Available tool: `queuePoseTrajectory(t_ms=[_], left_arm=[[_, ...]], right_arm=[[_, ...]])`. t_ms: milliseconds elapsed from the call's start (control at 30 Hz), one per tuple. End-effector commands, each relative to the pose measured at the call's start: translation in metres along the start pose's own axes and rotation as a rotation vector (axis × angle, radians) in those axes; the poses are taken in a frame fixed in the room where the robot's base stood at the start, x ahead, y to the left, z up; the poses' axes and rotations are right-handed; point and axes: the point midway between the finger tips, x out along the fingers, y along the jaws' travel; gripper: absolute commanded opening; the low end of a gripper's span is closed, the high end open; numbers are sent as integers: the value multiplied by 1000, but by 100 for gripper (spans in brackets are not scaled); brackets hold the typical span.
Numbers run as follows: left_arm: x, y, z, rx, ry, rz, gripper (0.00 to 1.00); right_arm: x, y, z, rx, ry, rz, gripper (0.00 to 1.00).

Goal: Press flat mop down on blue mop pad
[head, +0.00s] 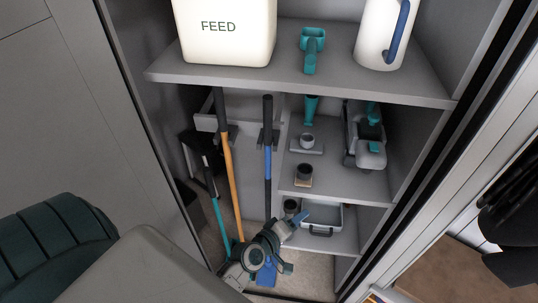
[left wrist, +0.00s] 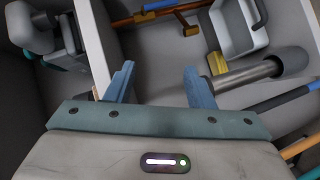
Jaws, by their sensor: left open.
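A long pole with black and blue sections (head: 268,165) stands upright in the closet's lower left bay; I cannot tell surely that it is the flat mop. A flat blue piece (head: 266,274) lies at floor level near its foot, partly hidden by my left gripper; it may be the mop pad or a tool head. My left gripper (head: 291,246) is low in front of the bay, open and empty. Its blue fingers stand apart in the left wrist view (left wrist: 161,82), with no pole between them. My right gripper is not in view.
An orange pole (head: 228,165) and a teal-and-black pole (head: 214,205) stand left of the blue one. Shelves with small tools and a grey bin (head: 322,215) are at right. The upper shelf (head: 230,77) holds a FEED container (head: 222,48). A grey surface (head: 150,270) is at lower left.

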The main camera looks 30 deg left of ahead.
Motion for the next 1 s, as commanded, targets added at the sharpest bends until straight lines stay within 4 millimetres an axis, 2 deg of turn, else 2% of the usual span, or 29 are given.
queuePoseTrajectory(t_ms=[33, 100, 233, 300, 333, 400, 500, 600, 700, 833, 1000], left_arm=[[-8, 46, -11, -54, 15, 72, 49], [-19, 98, -24, -138, 30, 170, 49], [-45, 186, -52, -348, 70, 369, 49], [-60, 226, -77, -553, 122, 505, 49], [-64, 236, -90, -664, 152, 561, 49], [-67, 240, -117, -919, 233, 661, 49], [-65, 223, -145, -1240, 349, 748, 49], [-60, 199, -160, -1503, 458, 795, 49], [-55, 178, -166, -1684, 541, 814, 49], [-52, 163, -167, -1801, 600, 819, 49], [-42, 162, -178, -1820, 610, 819, 49]], right_arm=[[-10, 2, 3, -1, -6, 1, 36], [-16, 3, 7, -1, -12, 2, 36], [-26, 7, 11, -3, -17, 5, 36], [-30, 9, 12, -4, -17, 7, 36], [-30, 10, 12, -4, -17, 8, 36], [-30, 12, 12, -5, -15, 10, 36], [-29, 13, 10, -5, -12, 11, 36], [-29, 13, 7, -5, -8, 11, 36], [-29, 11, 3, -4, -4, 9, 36], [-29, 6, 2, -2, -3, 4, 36], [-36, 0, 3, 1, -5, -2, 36]])
